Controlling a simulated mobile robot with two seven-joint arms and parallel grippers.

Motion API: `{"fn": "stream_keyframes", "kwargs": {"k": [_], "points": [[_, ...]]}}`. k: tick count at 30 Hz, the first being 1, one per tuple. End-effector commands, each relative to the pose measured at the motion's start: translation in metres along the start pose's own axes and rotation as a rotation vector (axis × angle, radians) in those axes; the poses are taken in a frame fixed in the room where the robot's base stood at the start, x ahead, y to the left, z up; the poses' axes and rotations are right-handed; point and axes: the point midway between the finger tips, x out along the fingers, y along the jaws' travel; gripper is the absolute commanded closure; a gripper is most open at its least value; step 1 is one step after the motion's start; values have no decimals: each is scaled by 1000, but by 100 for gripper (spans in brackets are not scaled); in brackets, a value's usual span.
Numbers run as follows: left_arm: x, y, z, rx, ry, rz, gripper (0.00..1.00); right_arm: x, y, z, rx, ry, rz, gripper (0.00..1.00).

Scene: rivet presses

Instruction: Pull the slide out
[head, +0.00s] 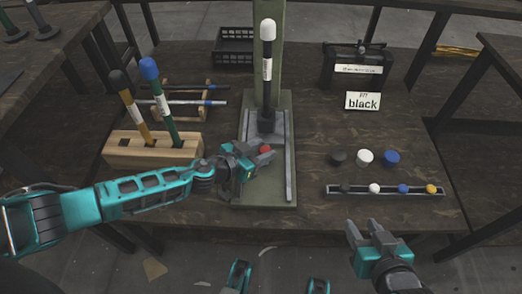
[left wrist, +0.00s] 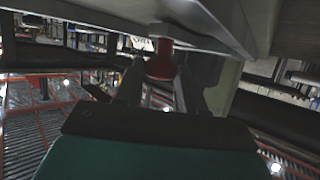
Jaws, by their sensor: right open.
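The press (head: 288,110) stands mid-table with a green column and base. A grey slide (head: 266,126) lies on the base, and a red knob (head: 265,149) shows at its near end. My left gripper (head: 262,150) is at the knob. In the left wrist view the red knob (left wrist: 160,62) is between the two fingers of my left gripper (left wrist: 158,75), which are apart; whether they press on it is unclear. The gripper partly hides the slide's front. My right gripper (head: 366,232) is open and empty at the table's front edge.
A wooden block (head: 150,150) holding two tools stands left of the press, with a rod rack (head: 185,100) behind. To the right are loose caps (head: 364,157), a strip of coloured knobs (head: 385,190), a black box (head: 355,68) and a "black" sign (head: 363,101).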

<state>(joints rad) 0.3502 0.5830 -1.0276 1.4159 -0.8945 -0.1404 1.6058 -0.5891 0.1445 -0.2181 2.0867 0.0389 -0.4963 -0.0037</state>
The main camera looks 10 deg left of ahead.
Motion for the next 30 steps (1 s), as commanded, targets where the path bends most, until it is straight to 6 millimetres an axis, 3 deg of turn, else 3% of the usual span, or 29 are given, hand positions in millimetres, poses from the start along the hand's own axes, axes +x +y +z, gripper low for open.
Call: {"fn": "stream_keyframes", "kwargs": {"k": [12,23,30], "points": [[0,0,0,0,0,0,100,0,1,1,-8,-3,0,57],[-2,2,1,0,-1,0,100,0,2,3,-10,-7,0,57],[-15,16,7,-3,-2,1,100,-1,2,0,-9,-3,1,57]]}}
